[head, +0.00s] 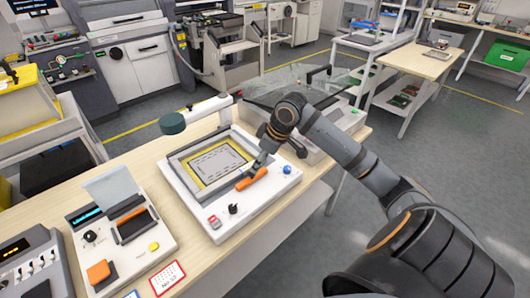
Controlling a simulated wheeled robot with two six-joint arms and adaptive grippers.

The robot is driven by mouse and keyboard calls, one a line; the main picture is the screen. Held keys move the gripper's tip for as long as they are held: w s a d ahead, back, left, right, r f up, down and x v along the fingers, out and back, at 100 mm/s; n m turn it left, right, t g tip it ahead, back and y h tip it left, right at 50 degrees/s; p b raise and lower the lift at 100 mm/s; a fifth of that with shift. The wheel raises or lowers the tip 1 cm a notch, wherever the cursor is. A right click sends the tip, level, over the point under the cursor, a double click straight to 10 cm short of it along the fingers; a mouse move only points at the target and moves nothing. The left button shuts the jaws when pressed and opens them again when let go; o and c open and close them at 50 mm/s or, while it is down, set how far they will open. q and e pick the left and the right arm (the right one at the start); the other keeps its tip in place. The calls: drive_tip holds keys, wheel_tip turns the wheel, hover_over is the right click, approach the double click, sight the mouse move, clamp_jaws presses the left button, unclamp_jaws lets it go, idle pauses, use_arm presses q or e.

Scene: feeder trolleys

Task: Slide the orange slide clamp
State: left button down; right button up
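An orange bar-shaped clamp (252,179) lies along the front edge of the yellow-rimmed frame on a white fixture (206,207). The fixture stands on the wooden bench. My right gripper (257,167) comes in from the right and points down at the upper right part of the clamp. Its fingertips appear at or very close to the clamp. They are small and partly hidden, so I cannot tell whether they grip it. My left gripper is not in view.
A blue ball knob (287,169), a black knob (233,209) and a red switch (214,222) sit on the fixture. A lamp-like arm (197,112) overhangs its back left. Another device (125,249) with orange parts stands at left. A transparent-lidded box (325,131) is behind my arm.

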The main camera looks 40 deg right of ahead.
drive_tip(key=v, duration=0.6)
drive_tip(key=shift+r, duration=0.2)
drive_tip(key=shift+s+f, duration=0.1)
drive_tip(key=shift+s, duration=0.1)
